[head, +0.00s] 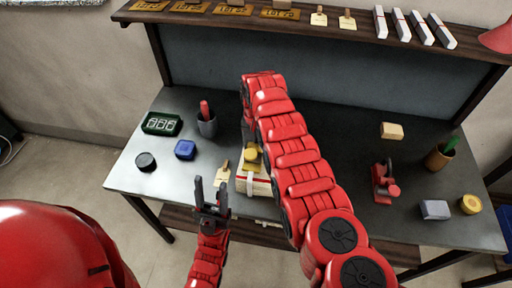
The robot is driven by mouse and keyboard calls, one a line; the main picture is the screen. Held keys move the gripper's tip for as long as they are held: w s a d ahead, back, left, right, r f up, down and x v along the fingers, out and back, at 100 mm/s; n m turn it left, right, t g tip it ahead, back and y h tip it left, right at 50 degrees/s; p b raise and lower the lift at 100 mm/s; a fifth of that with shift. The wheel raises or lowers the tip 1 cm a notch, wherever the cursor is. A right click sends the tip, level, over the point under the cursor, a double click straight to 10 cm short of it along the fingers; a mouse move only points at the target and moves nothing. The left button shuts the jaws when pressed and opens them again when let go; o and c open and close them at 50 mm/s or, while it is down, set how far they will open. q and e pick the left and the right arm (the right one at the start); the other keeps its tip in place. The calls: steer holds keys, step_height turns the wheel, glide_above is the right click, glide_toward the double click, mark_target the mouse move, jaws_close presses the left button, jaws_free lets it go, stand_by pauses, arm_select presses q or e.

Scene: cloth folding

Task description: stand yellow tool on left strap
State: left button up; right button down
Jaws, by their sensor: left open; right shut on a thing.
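A yellow tool (251,154) is upright on top of a pale bundle (262,187) with a red line along its side. A white strap (249,184) runs down the bundle's front near its left end; any other strap is hidden by my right arm. My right gripper (249,142) reaches down from above and is shut on the yellow tool, its fingers mostly hidden behind the arm. I cannot tell whether the tool touches the strap. My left gripper (210,193) is open and empty, front left of the bundle, fingers pointing up in the picture.
A wooden tag (222,174) lies left of the bundle. A red device (383,182) stands on the right. A shelf (340,28) runs along the back.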

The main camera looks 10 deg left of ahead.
steer(key=shift+w+f+b, duration=0.1)
steer(key=shift+f+b, duration=0.4)
steer(key=shift+f, duration=0.35)
steer(key=shift+f, duration=0.15)
steer(key=shift+c, duration=0.2)
jaws_free()
